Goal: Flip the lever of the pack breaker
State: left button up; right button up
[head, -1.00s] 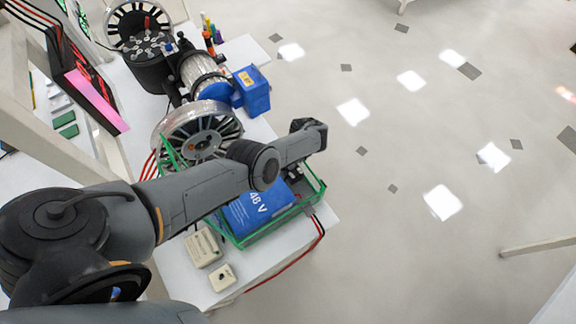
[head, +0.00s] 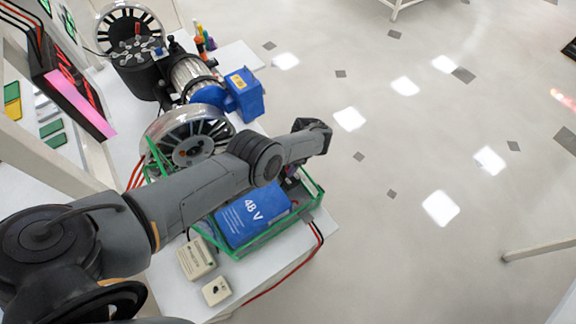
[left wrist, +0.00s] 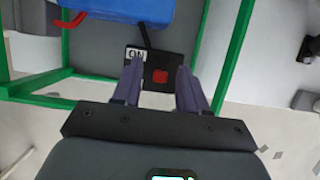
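The breaker (left wrist: 160,68) is a black box with a white ON label and a red mark, in the left wrist view. Its thin black lever (left wrist: 146,38) slants up toward the blue battery pack (left wrist: 118,8). The pack, marked 48 V, also shows in the head view (head: 252,217), inside a green frame (head: 262,243). My left gripper (left wrist: 160,70) is open, with its two fingers apart over the breaker's near part. The lever lies beyond the fingertips; I cannot tell whether they touch the breaker. In the head view, my forearm and wrist largely hide the breaker area. My right gripper is out of view.
Two cream boxes, one larger (head: 196,259) and one smaller (head: 216,291), lie in front of the pack. A spoked wheel (head: 165,145) and a blue motor part (head: 246,95) stand behind it. Red and black cables hang at the table's right edge, with open floor beyond.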

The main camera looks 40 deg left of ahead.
pick_arm(q)
jog(key=p+v, duration=0.2)
jog(key=v, duration=0.8)
jog(key=shift+w+r+p, duration=0.15)
jog(key=shift+r+p, duration=0.15)
jog(key=shift+r, duration=0.1)
